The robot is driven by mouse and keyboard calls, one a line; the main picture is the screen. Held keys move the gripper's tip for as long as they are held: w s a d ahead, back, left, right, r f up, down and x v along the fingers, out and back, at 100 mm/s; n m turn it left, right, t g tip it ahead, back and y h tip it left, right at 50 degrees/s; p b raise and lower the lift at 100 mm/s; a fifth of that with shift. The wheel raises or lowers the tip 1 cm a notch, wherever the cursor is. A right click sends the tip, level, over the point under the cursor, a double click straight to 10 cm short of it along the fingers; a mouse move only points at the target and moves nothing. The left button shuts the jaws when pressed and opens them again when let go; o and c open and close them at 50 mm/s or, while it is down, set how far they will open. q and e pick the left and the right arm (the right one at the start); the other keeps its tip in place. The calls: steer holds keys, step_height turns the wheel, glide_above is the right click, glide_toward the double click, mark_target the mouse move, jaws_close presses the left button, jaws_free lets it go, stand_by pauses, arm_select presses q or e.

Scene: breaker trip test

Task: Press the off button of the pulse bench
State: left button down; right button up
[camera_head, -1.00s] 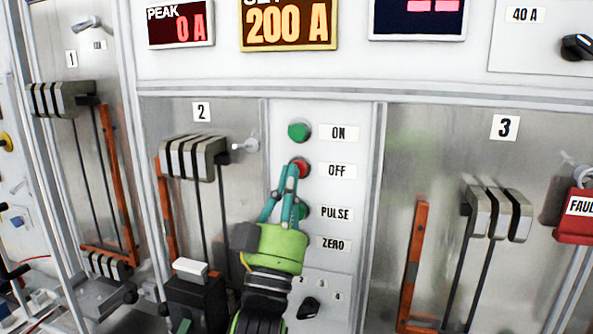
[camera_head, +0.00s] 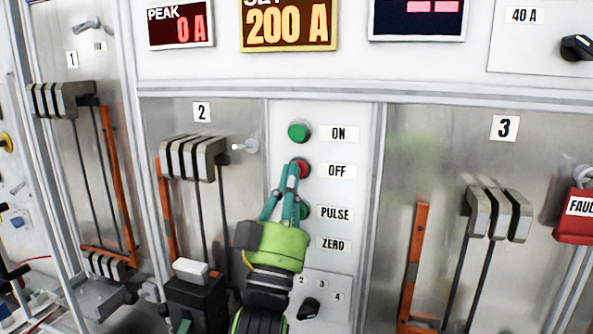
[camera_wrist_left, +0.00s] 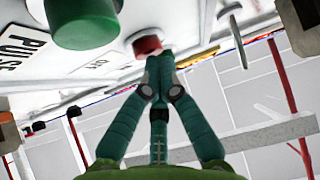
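The red OFF button (camera_head: 304,170) sits on the white button panel (camera_head: 285,105) of the pulse bench, beside its OFF label (camera_head: 337,171). My left gripper (camera_head: 294,164) is shut, with nothing seen between its fingers. Its fingertips lie over the left part of the red button in the head view. In the left wrist view the closed tips (camera_wrist_left: 160,58) are right at the red button (camera_wrist_left: 147,44); whether they touch or press it I cannot tell. My right gripper is not in view.
The green ON button (camera_head: 299,131) is above. The green PULSE button (camera_head: 304,211) is below, partly hidden by my fingers, and large in the left wrist view (camera_wrist_left: 82,20). A small knob (camera_head: 308,308) is lower. Breakers 2 (camera_head: 192,158) and 3 (camera_head: 497,213) flank the panel.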

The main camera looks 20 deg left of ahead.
arm_select(q)
steer(key=shift+s, duration=0.75)
steer(key=s+p, duration=0.1)
steer(key=s, duration=0.4)
steer(key=shift+a, duration=0.1)
steer(key=shift+f, duration=0.1)
stand_by(0.5)
